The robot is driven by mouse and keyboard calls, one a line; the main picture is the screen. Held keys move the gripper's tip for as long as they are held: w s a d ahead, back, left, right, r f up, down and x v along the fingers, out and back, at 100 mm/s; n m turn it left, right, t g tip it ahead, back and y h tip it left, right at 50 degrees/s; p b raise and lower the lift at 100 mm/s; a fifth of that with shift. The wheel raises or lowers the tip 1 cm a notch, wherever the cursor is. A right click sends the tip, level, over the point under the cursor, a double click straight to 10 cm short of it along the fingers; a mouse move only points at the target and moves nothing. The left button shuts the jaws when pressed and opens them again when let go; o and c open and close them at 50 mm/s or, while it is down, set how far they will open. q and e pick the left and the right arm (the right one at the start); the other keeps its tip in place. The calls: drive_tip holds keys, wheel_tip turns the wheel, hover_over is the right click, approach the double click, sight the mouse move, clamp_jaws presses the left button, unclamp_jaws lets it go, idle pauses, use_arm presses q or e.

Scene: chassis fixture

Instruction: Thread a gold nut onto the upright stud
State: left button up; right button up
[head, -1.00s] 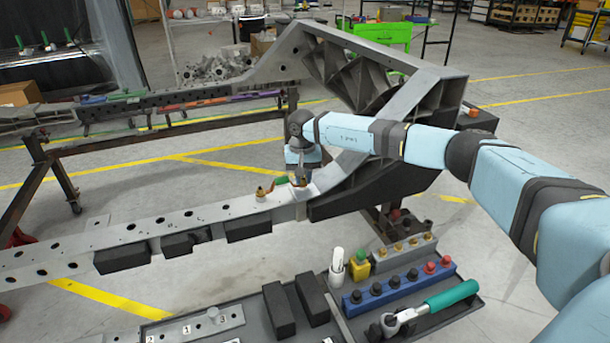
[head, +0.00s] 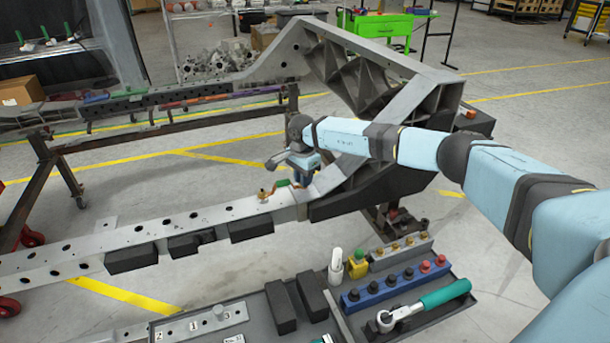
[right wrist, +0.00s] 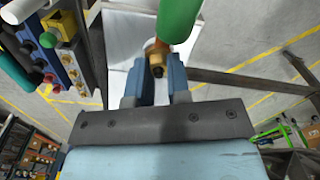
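My right gripper (head: 301,180) points down over the grey chassis rail (head: 215,213), near its joint with the tall bracket. In the right wrist view its two blue fingers (right wrist: 160,72) stand apart, with a gold piece with a dark end (right wrist: 156,58) at their tips. I cannot tell whether they press on it. A green part (right wrist: 178,15) covers some of that gold piece. In the head view a gold fitting (head: 263,194) and a green part (head: 282,184) sit on the rail just left of the gripper. Several gold nuts (head: 395,247) stand on a grey rack. I cannot make out an upright stud under the gripper. My left gripper is out of view.
A blue rack (head: 385,291) holds dark and red knobs. A green-handled ratchet (head: 445,293) lies in the dark tray beside it. Black blocks (head: 312,293) and a numbered plate (head: 200,322) with a short peg are front left. The bracket (head: 400,110) rises behind my right arm.

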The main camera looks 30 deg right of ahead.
drive_tip(key=o, duration=0.3)
drive_tip(key=shift+a+f, duration=0.45)
drive_tip(key=shift+f, duration=0.2)
drive_tip(key=shift+o, duration=0.4)
drive_tip(key=shift+w+a+f, duration=0.2)
drive_tip(key=shift+w+f, duration=0.1)
drive_tip(key=shift+w, duration=0.05)
drive_tip(key=shift+s, duration=0.1)
drive_tip(key=shift+r, duration=0.1)
drive_tip(key=r+p, duration=0.2)
drive_tip(key=r, duration=0.1)
drive_tip(key=r+p, duration=0.2)
drive_tip(key=r, duration=0.1)
drive_tip(key=r+p, duration=0.1)
drive_tip(key=r, duration=0.2)
drive_tip(key=shift+w+d+p, duration=0.2)
drive_tip(key=shift+d+p, duration=0.15)
drive_tip(key=shift+p, duration=0.05)
